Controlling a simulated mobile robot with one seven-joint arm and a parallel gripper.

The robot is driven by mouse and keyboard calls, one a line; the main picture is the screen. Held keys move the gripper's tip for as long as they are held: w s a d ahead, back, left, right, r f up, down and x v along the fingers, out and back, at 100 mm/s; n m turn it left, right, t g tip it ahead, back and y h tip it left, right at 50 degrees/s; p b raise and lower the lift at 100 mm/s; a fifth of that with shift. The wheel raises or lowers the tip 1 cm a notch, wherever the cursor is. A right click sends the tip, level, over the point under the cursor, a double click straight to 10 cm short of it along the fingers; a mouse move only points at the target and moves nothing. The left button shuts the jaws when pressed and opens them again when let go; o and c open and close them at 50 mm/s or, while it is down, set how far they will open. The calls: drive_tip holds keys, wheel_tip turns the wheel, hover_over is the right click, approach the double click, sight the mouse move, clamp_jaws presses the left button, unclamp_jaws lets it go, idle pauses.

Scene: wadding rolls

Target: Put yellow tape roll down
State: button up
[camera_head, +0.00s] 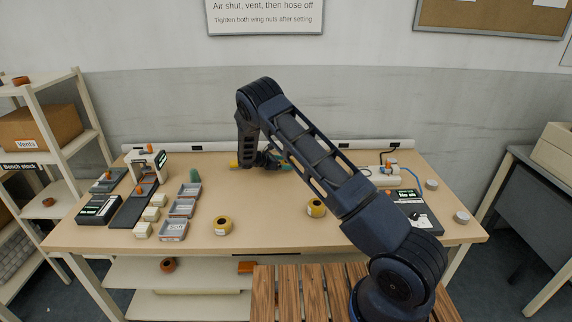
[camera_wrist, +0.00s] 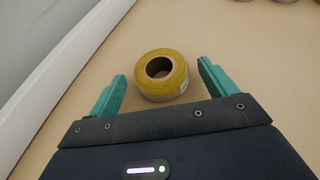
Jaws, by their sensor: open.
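A yellow tape roll (camera_wrist: 161,76) with a brown core lies flat on the bench in the wrist view, its hole facing up. It sits between and slightly beyond the fingertips of my gripper (camera_wrist: 160,80). The teal fingers are spread wide, with a visible gap on both sides of the roll. In the head view my gripper (camera_head: 272,162) is low near the back of the bench, partly hidden by my arm, and I cannot clearly make out this roll there. Two other yellow rolls lie nearer the front, one left of centre (camera_head: 222,225) and one near the middle (camera_head: 316,208).
A white rail (camera_head: 215,148) runs along the bench's back edge and shows at left in the wrist view (camera_wrist: 62,80). Grey trays (camera_head: 173,231) and small devices stand on the left. A dark device (camera_head: 415,212) and white rolls (camera_head: 461,217) are on the right. The front middle is mostly clear.

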drive_tip(key=v, duration=1)
drive_tip(key=shift+s+a, duration=0.1)
drive_tip(key=s+d+r+m+g+y, duration=0.25)
drive_tip(key=s+d+r+m, duration=0.45)
drive_tip(key=d+r, duration=0.65)
drive_tip(key=s+d+r+m+g+y, duration=0.2)
drive_tip(key=s+d+r+m+y, duration=0.25)
drive_tip(key=s+d+r, duration=0.7)
drive_tip(key=s+d+r+m+y, duration=0.25)
drive_tip(key=s+d+r, duration=0.2)
drive_tip(key=s, duration=0.25)
drive_tip(key=s+d+r+m+y, duration=0.1)
drive_tip(key=s+d+r+m, duration=0.25)
drive_tip(key=s+r, duration=0.35)
drive_tip(key=s+f+m+t+y, duration=0.1)
drive_tip(key=s+m+t, duration=0.2)
drive_tip(key=s, duration=1.3)
drive_tip(key=m, duration=0.3)
drive_tip(key=shift+d+f, duration=0.2)
drive_tip(key=shift+d, duration=0.2)
drive_tip(key=shift+o, duration=0.5)
drive_tip(key=shift+y, duration=0.25)
